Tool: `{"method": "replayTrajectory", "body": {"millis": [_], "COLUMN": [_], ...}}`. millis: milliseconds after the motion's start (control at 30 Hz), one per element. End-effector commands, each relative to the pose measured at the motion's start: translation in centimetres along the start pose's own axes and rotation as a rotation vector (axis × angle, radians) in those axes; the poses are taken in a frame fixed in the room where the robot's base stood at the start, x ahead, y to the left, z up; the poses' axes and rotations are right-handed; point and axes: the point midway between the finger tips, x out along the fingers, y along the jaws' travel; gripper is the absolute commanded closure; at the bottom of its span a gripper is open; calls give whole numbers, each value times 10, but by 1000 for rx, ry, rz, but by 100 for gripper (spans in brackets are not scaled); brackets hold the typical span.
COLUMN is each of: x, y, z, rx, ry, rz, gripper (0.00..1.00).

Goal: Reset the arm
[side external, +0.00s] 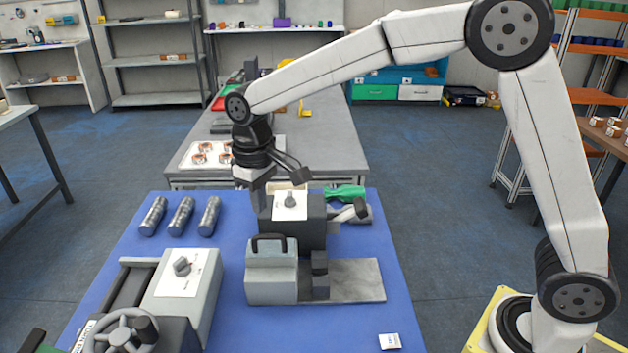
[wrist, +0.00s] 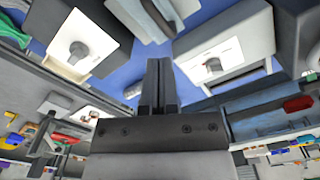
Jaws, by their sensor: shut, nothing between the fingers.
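My gripper (side external: 258,196) hangs from my arm above the back part of the blue table, over or just left of a dark grey box (side external: 314,235) with a white panel and a grey knob. In the wrist view its two dark fingers (wrist: 158,64) are together, with nothing between them. How high the tips are above the box is hard to tell. Two knobbed white panels show in the wrist view, one at the left (wrist: 85,48) and one at the right (wrist: 216,62), with blue table between them.
Several things stand on the blue table (side external: 235,310): three metal cylinders (side external: 181,216), a grey handled block (side external: 268,275), a metal plate (side external: 357,279), a wheeled machine (side external: 120,335), a green object (side external: 346,193) and a small white label (side external: 390,341). A grey table (side external: 320,150) stands behind.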

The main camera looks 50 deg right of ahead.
Motion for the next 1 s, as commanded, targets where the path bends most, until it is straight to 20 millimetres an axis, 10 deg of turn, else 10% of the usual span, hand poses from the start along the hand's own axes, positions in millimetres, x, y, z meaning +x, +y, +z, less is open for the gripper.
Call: {"method": "replayTrajectory", "body": {"millis": [467, 1000], "x": [8, 56], "y": [12, 68], "z": [14, 112], "rx": [24, 160], "ry": [18, 136], "rz": [0, 9], "gripper": [100, 100]}}
